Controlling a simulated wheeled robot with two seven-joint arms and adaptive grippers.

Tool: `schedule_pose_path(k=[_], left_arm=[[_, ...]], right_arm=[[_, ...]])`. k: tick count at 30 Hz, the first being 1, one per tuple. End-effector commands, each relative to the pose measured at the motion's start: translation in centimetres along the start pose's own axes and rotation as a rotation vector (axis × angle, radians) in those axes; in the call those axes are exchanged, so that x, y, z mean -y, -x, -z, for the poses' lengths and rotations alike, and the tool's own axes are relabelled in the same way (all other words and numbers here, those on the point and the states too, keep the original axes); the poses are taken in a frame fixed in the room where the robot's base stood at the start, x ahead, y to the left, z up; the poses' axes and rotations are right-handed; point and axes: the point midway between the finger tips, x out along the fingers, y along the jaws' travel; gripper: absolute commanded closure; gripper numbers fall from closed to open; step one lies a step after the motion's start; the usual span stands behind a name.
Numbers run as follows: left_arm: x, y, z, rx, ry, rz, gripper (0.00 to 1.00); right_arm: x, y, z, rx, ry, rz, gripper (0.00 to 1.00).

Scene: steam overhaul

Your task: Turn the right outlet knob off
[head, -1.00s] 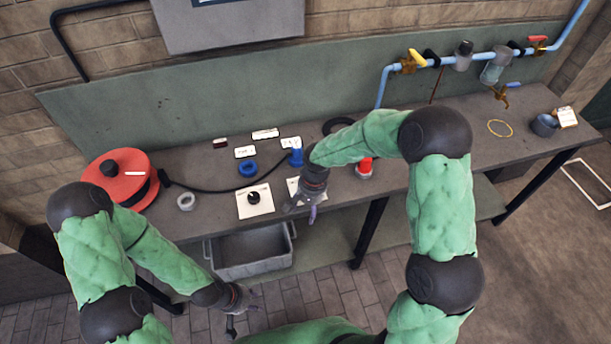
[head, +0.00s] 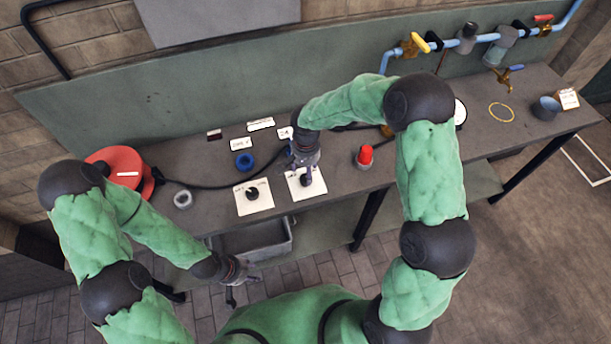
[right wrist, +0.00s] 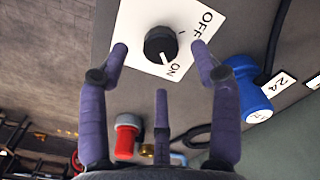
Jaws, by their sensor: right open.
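The right outlet knob (head: 306,181) is a black dial on a white plate (head: 318,187) at the bench's front edge. In the right wrist view the knob (right wrist: 160,44) has its white pointer mark toward the word ON; OFF is printed on the plate's other side. My right gripper (head: 303,165) is open above the plate. In the right wrist view its purple fingers (right wrist: 160,50) stand apart on both sides of the knob, and contact cannot be told. My left gripper (head: 240,276) hangs low in front of the bench, away from the knobs; its fingers are too small to judge.
A second black knob (head: 252,193) on a white card is just left. A red-topped cylinder (head: 365,155) stands to the right. A blue ring (head: 244,161), grey ring (head: 183,199) and red reel (head: 116,163) are to the left. A blue pipe (head: 480,41) runs behind.

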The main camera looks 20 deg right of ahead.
Motion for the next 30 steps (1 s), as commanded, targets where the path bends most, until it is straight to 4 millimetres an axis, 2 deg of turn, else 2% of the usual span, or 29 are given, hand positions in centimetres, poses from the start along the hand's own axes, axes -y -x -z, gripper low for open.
schedule_pose_path(k=[3,9,20,26,30], left_arm=[[0.1,-0.3,0.0,0.0,0.0,0.0,0.6],[0.1,-0.4,0.0,0.0,0.0,0.0,0.6],[0.1,-0.4,0.0,-0.001,0.0,0.0,0.6],[0.1,-0.4,0.0,-0.001,0.0,0.0,0.6],[0.1,-0.4,0.0,-0.001,0.0,0.0,0.6]], right_arm=[[0.0,-2.0,-0.1,0.002,-0.001,-0.001,0.36],[0.0,-3.8,0.0,0.001,-0.001,0.001,0.36],[0.0,-4.1,0.0,-0.001,-0.001,0.002,0.36],[0.0,-4.1,0.0,0.0,-0.001,0.002,0.9],[0.0,-4.2,0.0,0.0,0.0,0.002,0.92]])
